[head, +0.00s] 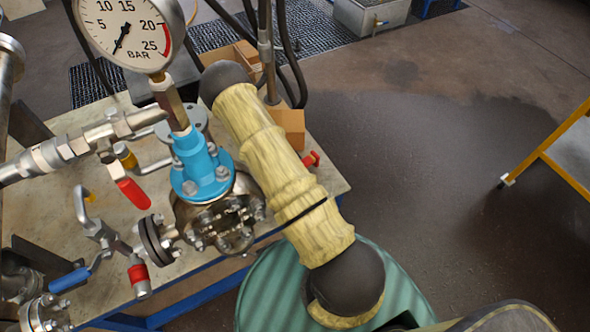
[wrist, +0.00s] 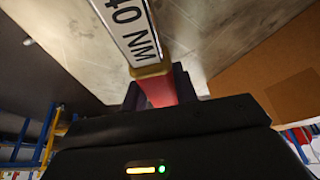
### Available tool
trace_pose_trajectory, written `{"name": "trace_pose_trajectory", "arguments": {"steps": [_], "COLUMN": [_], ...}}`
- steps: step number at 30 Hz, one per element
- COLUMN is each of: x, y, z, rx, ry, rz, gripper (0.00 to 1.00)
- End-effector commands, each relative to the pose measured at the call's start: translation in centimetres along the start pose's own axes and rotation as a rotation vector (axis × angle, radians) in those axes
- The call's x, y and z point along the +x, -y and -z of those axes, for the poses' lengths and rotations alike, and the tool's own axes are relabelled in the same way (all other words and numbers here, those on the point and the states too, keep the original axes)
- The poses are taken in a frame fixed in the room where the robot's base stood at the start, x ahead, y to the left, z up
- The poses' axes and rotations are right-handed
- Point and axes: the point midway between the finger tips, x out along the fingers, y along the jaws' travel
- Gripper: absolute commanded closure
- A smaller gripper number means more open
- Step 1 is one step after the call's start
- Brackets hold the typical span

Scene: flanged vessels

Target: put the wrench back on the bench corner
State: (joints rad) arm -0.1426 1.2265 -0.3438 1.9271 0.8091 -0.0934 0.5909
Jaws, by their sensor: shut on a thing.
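In the head view my own sleeved arm hides the gripper, and I cannot make out the wrench for certain. The bench (head: 332,182) shows its right corner beyond the arm, with bare top there. A small red piece (head: 312,159) shows beside the arm near that corner; I cannot tell what it is.
A pressure gauge (head: 125,33) and a blue flanged fitting (head: 202,170) stand on the bench left of my arm. Valves with a red handle (head: 133,193) and a blue handle (head: 69,280) are further left. Open floor lies right.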

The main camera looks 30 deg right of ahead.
Motion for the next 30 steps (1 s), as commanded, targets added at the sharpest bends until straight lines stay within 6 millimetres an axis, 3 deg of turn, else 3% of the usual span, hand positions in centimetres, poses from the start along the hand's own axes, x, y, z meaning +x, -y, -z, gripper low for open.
{"name": "trace_pose_trajectory", "arguments": {"steps": [23,24,27,30], "x": [0.75,0.76,0.70,0.71], "y": [0.05,0.05,0.04,0.03], "z": [-0.26,-0.26,-0.25,-0.26], "rx": [0.001,0.001,0.001,0.001], "ry": [-0.001,-0.001,-0.001,-0.001], "rz": [0.001,0.001,0.001,0.001], "gripper": [0.98,0.69,0.49,0.46]}}
